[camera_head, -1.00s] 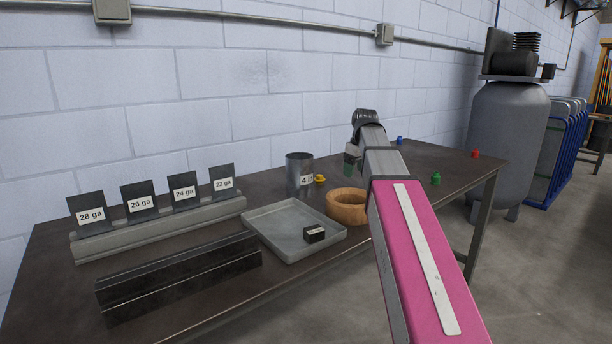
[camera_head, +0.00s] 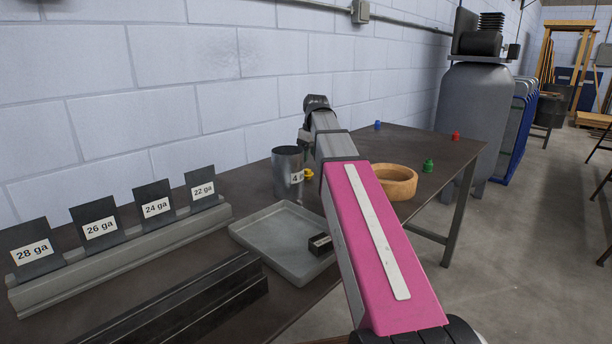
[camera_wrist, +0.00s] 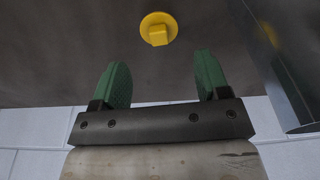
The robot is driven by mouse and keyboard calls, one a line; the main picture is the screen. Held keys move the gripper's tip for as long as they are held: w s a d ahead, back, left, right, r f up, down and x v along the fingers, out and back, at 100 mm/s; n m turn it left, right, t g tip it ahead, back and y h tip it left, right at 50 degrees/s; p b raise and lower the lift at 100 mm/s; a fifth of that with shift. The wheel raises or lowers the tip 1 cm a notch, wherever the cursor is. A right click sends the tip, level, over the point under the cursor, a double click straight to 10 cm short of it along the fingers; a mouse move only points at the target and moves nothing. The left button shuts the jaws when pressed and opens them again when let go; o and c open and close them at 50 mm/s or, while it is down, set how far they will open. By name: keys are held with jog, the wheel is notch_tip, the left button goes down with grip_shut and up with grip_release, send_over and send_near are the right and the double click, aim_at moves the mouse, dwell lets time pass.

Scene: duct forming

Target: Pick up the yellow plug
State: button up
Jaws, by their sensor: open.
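The yellow plug (camera_head: 308,174) stands on the dark table next to the grey metal cup, partly hidden by my arm in the head view. In the wrist view the yellow plug (camera_wrist: 158,28) shows as a round flange with a square knob, on the dark surface. My gripper (camera_wrist: 162,80) is open and empty, with its two green fingers apart. The plug lies beyond the fingertips, roughly centred between them and not touched. In the head view my arm hides the fingers.
The metal cup (camera_head: 287,172) stands close beside the plug; its wall shows in the wrist view (camera_wrist: 285,60). A grey tray (camera_head: 262,238) with a small black block (camera_head: 320,244), a wooden ring (camera_head: 397,182), and green (camera_head: 428,166), blue (camera_head: 377,125) and red (camera_head: 455,135) plugs are on the table.

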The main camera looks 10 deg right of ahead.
aim_at(307, 170)
jog(key=shift+w+a+f, duration=0.1)
jog(key=shift+w+f, duration=0.05)
jog(key=shift+f, duration=1)
jog(key=shift+w+a+f, duration=0.1)
jog(key=shift+w+f, duration=0.05)
jog(key=shift+f, duration=1)
jog(key=shift+w+a+f, duration=0.1)
jog(key=shift+w+f, duration=0.05)
jog(key=shift+f, duration=1)
jog(key=c, duration=0.8)
